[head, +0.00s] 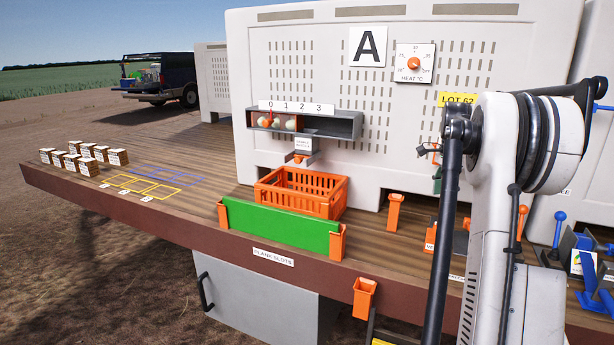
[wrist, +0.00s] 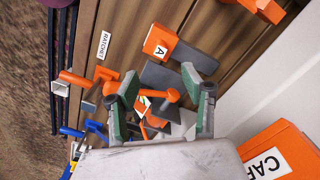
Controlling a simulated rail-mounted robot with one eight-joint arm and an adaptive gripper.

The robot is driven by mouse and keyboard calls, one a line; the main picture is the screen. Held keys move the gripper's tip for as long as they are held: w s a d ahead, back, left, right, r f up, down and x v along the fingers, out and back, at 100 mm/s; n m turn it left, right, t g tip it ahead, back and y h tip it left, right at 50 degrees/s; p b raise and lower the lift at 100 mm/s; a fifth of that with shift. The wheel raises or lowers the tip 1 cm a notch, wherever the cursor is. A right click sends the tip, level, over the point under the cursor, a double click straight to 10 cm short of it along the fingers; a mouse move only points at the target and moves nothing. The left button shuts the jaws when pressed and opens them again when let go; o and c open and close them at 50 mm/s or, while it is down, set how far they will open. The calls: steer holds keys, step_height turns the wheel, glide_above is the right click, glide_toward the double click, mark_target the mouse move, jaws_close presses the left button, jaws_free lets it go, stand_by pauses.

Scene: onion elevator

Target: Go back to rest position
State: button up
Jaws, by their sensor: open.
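My gripper (wrist: 160,82) is open in the wrist view, its two green-padded fingers spread apart. An orange and grey tool (wrist: 165,97) shows in the gap between the fingers; the fingers do not grip it, and I cannot tell how far below them it is. In the head view my pale arm stands upright at the right, in front of the big white bin (head: 330,60) marked A. The gripper itself is mostly hidden there behind the arm.
An orange part (wrist: 162,42) labelled A and a RATCHET label (wrist: 103,45) lie close by. An orange box (wrist: 280,155) is near at lower right. The head view shows an orange crate (head: 300,190), a green plank (head: 280,226) and small boxes (head: 88,165) on the deck.

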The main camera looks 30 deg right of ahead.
steer(key=a+r+n+t+b, duration=0.1)
steer(key=a+n, duration=0.2)
steer(key=a, duration=0.9)
steer(key=w+a+r+n+t+h+b, duration=0.15)
steer(key=a+n, duration=0.25)
steer(key=a, duration=0.8)
steer(key=a+r+n+t+b, duration=0.1)
steer(key=a+r+n, duration=0.15)
steer(key=a, duration=0.85)
steer(key=s+a+f+n+t+b, duration=0.1)
steer(key=s+a+f+n, duration=0.3)
steer(key=a, duration=0.4)
steer(key=s+a+f+n+t+y+b, duration=0.1)
steer(key=s+a+f+n, duration=0.3)
steer(key=a, duration=0.5)
steer(key=s+a+f+n+t+b, duration=0.1)
steer(key=s+a+f+n, duration=0.3)
steer(key=s+a+f, duration=0.3)
steer(key=s+a, duration=0.1)
steer(key=s, duration=0.1)
steer(key=shift+s+a+t+b, duration=0.15)
steer(key=shift+s+t+b, duration=0.15)
steer(key=shift+t, duration=0.05)
